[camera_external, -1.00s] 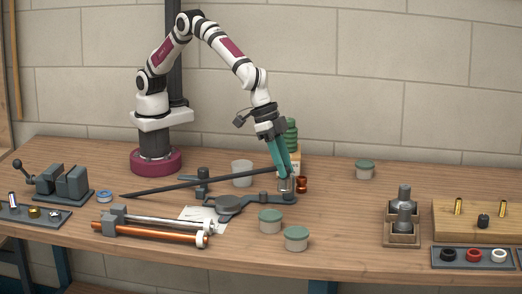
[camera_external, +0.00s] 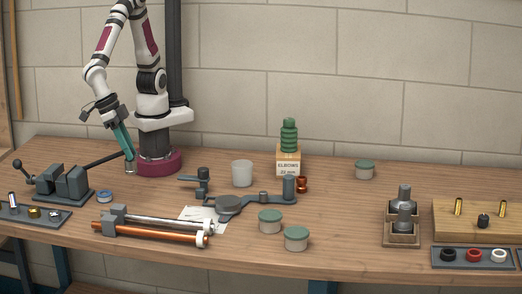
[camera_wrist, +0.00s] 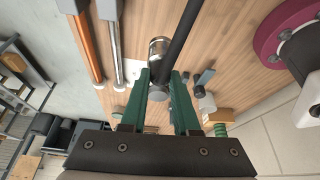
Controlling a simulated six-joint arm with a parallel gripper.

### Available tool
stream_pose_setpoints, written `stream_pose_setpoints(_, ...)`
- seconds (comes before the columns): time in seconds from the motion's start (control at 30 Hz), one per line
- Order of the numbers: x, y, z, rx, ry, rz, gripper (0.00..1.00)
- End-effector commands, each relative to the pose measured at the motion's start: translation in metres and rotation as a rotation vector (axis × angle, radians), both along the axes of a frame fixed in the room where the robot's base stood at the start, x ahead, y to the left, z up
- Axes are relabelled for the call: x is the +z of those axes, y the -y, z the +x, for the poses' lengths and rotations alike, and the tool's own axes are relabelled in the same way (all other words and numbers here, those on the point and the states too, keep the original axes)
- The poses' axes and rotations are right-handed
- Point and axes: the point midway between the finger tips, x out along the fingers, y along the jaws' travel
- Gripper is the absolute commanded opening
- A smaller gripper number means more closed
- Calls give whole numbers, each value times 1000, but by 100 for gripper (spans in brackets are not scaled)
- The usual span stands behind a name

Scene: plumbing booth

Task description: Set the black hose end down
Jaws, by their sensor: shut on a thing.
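The black hose (camera_external: 106,159) is a long dark rod in the external view, running left from my gripper toward the vise at a slight downward slant. Its end has a metal fitting (camera_external: 129,169), which hangs just below my fingertips. My gripper (camera_external: 130,158) is shut on the hose end, in front of my base. In the wrist view the green fingers of my gripper (camera_wrist: 160,76) close around the end, the silvery fitting (camera_wrist: 158,48) shows beyond the tips, and the dark hose (camera_wrist: 181,32) runs up to the frame edge. Whether the fitting touches the table cannot be told.
The grey vise (camera_external: 62,184) stands left of the gripper, with a blue tape ring (camera_external: 105,196) in front. The pipe clamp with copper and steel pipes (camera_external: 155,228) lies at the front. A dark bracket with a post (camera_external: 262,199) is right of centre.

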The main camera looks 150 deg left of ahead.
Motion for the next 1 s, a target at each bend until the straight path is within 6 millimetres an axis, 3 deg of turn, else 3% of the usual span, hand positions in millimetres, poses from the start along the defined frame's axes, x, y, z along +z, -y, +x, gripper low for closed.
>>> stream_pose_setpoints(0.07, 0, -1, -14, 15, 0, -1, 0)
stream_pose_setpoints(0.17, -8, -12, -9, 32, -1, 0, 0)
stream_pose_setpoints(0.4, -52, -58, 47, 36, -3, 0, 0)
stream_pose_setpoints(0.5, -64, -70, 63, 33, -2, -1, 0)
stream_pose_setpoints(0.8, -108, -76, 71, 27, -3, -1, 0)
stream_pose_setpoints(1.0, -110, -75, 71, 27, -1, -3, 0)
